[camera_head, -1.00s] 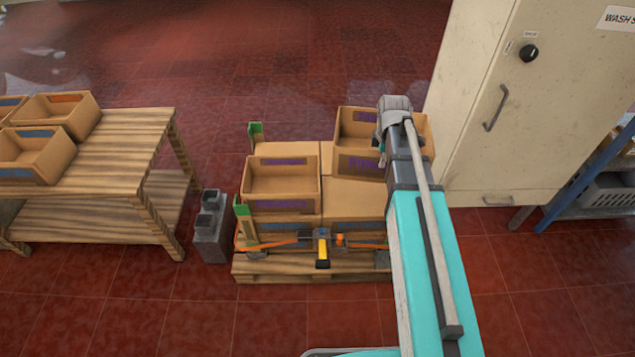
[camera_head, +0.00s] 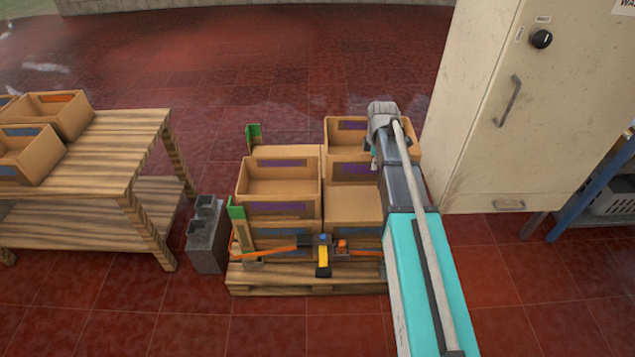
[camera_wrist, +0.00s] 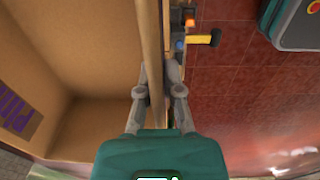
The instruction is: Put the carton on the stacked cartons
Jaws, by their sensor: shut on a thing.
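My gripper (camera_wrist: 158,80) is shut on one wall of an open tan carton (camera_wrist: 65,60), seen from above in the wrist view. The carton looks empty inside, with a purple label on its far-left wall. In the head view this carton (camera_head: 347,182) is upright at the back right of the stacked cartons (camera_head: 355,206); my arm hides its right part and my fingers. Whether it touches the stack below is unclear. Another open carton (camera_head: 278,190) with purple labels sits on the stack at the front left, close beside it.
The stack stands on a wooden pallet (camera_head: 300,284) with green-topped corner posts (camera_head: 238,215) and an orange strap with a yellow-handled ratchet (camera_head: 323,258). A grey block (camera_head: 205,245) and a wooden table (camera_head: 120,135) with cartons stand left. A cream cabinet (camera_head: 490,110) stands right.

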